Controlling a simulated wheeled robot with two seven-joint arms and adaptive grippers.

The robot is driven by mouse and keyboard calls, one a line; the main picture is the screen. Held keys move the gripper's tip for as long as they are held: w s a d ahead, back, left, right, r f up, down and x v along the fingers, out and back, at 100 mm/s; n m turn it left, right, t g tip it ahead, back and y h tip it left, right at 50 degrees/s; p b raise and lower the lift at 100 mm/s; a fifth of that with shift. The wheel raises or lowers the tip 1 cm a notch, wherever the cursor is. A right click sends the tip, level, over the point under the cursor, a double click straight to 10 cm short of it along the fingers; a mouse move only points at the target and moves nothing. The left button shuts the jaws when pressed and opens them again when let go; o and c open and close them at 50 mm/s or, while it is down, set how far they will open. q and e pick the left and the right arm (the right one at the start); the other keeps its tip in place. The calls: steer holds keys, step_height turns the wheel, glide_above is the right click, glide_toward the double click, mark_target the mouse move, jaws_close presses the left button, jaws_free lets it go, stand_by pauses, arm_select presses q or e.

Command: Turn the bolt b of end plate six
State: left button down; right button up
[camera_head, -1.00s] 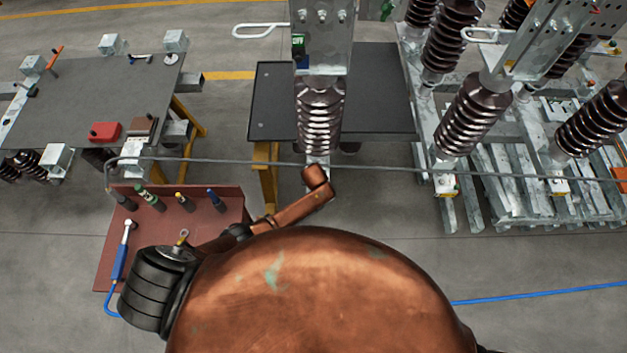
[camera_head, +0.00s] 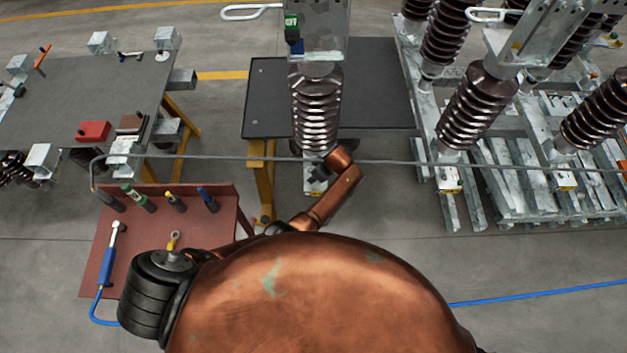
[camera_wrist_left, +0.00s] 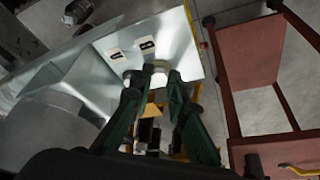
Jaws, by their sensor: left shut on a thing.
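In the left wrist view a bright metal end plate (camera_wrist_left: 85,70) carries a label A (camera_wrist_left: 117,55) and a label B (camera_wrist_left: 147,46). A pale round bolt head, bolt b (camera_wrist_left: 160,66), sits just below label B. My left gripper (camera_wrist_left: 161,74) has its two green fingers on either side of it and is shut on it. Another bolt below label A is partly hidden by the left finger. In the head view my copper-coloured left arm reaches the foot of the middle insulator (camera_head: 316,108); the fingertips and bolt are hidden there. My right gripper is not in view.
A thin grey bar (camera_head: 230,157) crosses in front of the insulator foot. A red-brown tool table (camera_head: 120,225) with screwdrivers and a blue-handled wrench (camera_head: 106,262) stands at left. More insulators (camera_head: 475,105) stand at right. A dark table (camera_head: 385,90) stands behind.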

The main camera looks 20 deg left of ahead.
arm_select(q)
steer(key=shift+w+n+g+y+b, duration=0.15)
steer(key=shift+n+g+y+b, duration=0.2)
steer(key=shift+n+b, duration=0.85)
steer(key=shift+n, duration=0.3)
steer(key=shift+a, duration=0.1)
steer(key=c, duration=2.1)
jaws_free()
steer(key=shift+g, duration=0.25)
